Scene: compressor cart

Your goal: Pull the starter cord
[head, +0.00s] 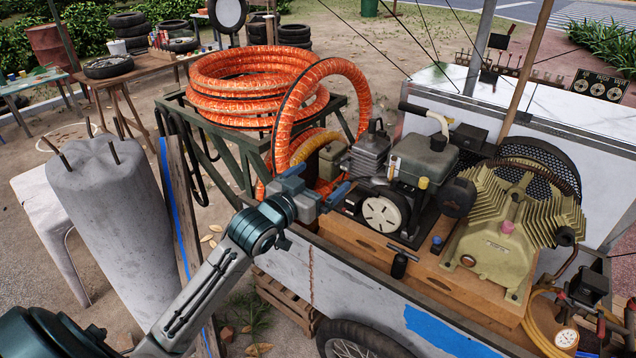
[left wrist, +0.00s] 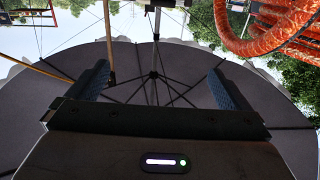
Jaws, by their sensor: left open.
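The small engine (head: 395,175) sits on a wooden base on the cart, with a round whitish starter cover (head: 382,214) facing me. I cannot make out the cord or its handle for certain. A small black cylinder (head: 399,265) stands at the front edge of the base, below the cover. My left gripper (head: 322,180) is open, just left of the starter cover, near the cart's left end. In the left wrist view its two blue-padded fingers (left wrist: 158,88) are spread with nothing between them. My right gripper is not in view.
A yellowish compressor (head: 510,235) with a black mesh guard stands right of the engine. Orange hose (head: 250,85) is coiled on a green stand behind my gripper. A concrete pillar (head: 105,200) stands left of my arm. A dark canopy (left wrist: 158,60) spreads overhead.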

